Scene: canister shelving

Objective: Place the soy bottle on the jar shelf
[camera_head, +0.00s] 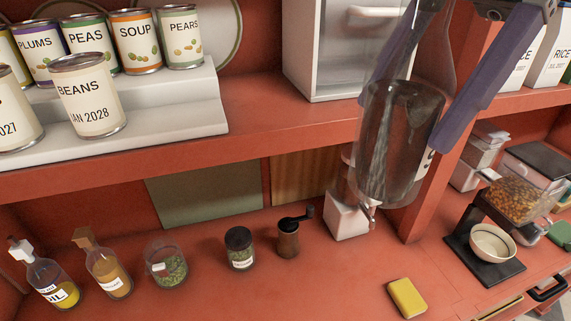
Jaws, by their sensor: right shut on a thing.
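My right gripper (404,122) comes in from the top right. Its purple fingers are shut on a clear glass bottle (392,150), which I take for the soy bottle. The bottle hangs in the air, neck up and tilted in the picture, in front of the upper shelf's edge. Its label is mostly turned away. The lower red shelf (210,295) carries an oil bottle (50,282), an amber bottle (108,272), an open glass jar of green herbs (167,268) and a dark-lidded jar (240,250). My left gripper is not in view.
A grinder (288,240) and a white block (345,218) stand right of the jars. A yellow sponge (407,298) lies at the front. Cans (88,95) fill a white riser above. A dispenser with a bowl (492,243) stands right. Shelf space before the jars is clear.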

